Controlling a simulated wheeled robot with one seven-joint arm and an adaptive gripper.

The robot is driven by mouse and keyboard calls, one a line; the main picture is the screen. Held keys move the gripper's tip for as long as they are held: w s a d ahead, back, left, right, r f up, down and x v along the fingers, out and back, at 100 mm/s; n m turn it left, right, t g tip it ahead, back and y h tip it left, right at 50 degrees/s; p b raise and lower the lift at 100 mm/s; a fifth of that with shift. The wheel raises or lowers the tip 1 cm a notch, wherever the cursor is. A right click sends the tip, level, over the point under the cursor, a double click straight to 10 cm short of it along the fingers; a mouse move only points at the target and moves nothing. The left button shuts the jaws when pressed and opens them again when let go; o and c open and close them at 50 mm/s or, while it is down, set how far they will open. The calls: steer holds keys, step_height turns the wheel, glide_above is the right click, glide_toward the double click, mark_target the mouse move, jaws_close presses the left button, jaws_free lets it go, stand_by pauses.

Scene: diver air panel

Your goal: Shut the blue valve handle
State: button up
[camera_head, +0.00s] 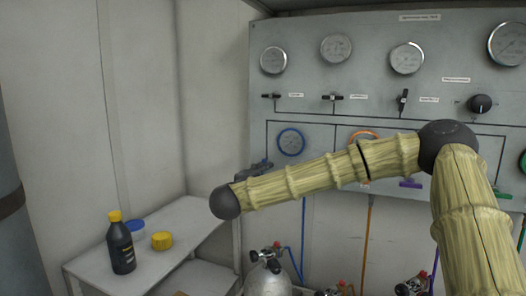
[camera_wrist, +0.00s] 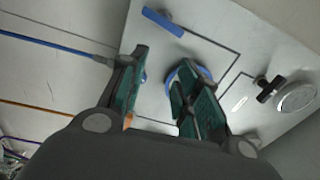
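The blue valve handle (camera_wrist: 163,22) is a flat blue bar on the grey panel. In the wrist view it lies just past my fingertips, near the panel's edge, slightly tilted in the picture. My gripper (camera_wrist: 158,56) is open, its two green-lined fingers apart with nothing between them. The handle appears beyond the fingertips, not between them; the exact gap in depth is unclear. In the head view my gripper (camera_head: 257,168) is a small dark shape at the panel's lower left, mostly hidden by my arm. I cannot make out the blue handle there.
A blue ring (camera_head: 291,142) is on the panel beside the gripper. A purple handle (camera_head: 410,183) is farther right. Gauges and black valves fill the upper panel. A table (camera_head: 85,268) at left holds a dark bottle (camera_head: 121,247). A grey cylinder (camera_head: 268,280) stands below.

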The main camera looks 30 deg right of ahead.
steer(key=w+a+n+p, duration=0.2)
steer(key=a+n+p, duration=0.2)
steer(key=n+p, duration=1.45)
steer(key=shift+w+d+f+m+p, duration=0.1)
steer(key=shift+w+d+m+p, duration=0.4)
steer(key=shift+w+d+p, duration=0.85)
steer(key=shift+w+d+f+m+p, duration=0.15)
steer(key=shift+w+d+m+p, duration=0.3)
steer(key=shift+w+d+p, duration=0.85)
steer(key=shift+w+d+f+m+p, duration=0.1)
steer(key=shift+w+d+m+p, duration=0.4)
steer(key=shift+w+d+p, duration=0.85)
steer(key=shift+s+d+b, duration=0.35)
steer(key=shift+b, duration=0.15)
jaws_close()
